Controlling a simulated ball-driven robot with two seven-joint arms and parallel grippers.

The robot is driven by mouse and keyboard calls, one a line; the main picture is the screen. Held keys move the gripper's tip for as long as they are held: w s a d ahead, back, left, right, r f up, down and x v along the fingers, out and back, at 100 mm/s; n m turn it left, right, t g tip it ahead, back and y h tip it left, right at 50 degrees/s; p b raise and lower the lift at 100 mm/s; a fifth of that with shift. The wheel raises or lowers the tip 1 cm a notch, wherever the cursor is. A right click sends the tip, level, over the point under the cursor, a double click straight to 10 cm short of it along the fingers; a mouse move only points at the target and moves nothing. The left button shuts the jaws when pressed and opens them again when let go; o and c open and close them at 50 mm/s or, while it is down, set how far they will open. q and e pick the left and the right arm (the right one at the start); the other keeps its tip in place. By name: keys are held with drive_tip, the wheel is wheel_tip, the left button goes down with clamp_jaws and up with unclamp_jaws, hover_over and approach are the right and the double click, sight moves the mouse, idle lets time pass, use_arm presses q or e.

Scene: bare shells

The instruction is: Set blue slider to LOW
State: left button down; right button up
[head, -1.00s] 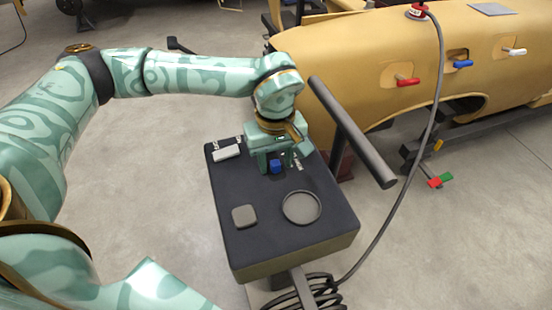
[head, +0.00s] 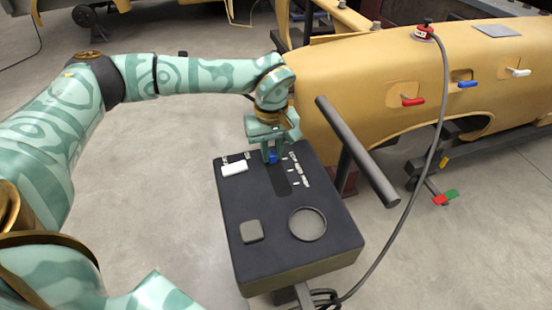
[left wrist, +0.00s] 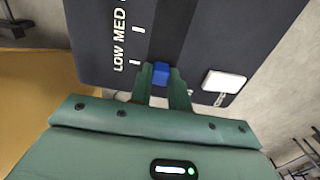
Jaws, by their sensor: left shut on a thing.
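The blue slider (head: 272,157) is a small knob at the far end of a dark slot (head: 279,181) in the black control box (head: 262,215). In the left wrist view the blue slider (left wrist: 160,73) sits close to the tick beside the LOW label (left wrist: 118,56); the MED label (left wrist: 119,18) is farther up the slot. My left gripper (head: 271,159) points down at the box with its fingers shut on the blue slider; the fingers (left wrist: 162,78) show on both sides of it in the wrist view. My right gripper is not in view.
A white rocker (head: 235,167), a grey square button (head: 251,231) and a round dial (head: 307,223) are on the box. A dark bar (head: 357,150) rises at its right. A grey cable (head: 437,120) hangs beside the yellow shell (head: 375,75), which carries red, blue and white handles.

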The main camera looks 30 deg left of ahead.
sight(271, 152)
use_arm(q)
drive_tip(key=shift+w+a, duration=0.15)
drive_tip(key=c, duration=1.3)
unclamp_jaws()
drive_tip(key=shift+a, duration=0.1)
wheel_tip(271, 152, up, 16)
drive_tip(key=p, duration=0.4)
drive_tip(key=shift+r, duration=0.15)
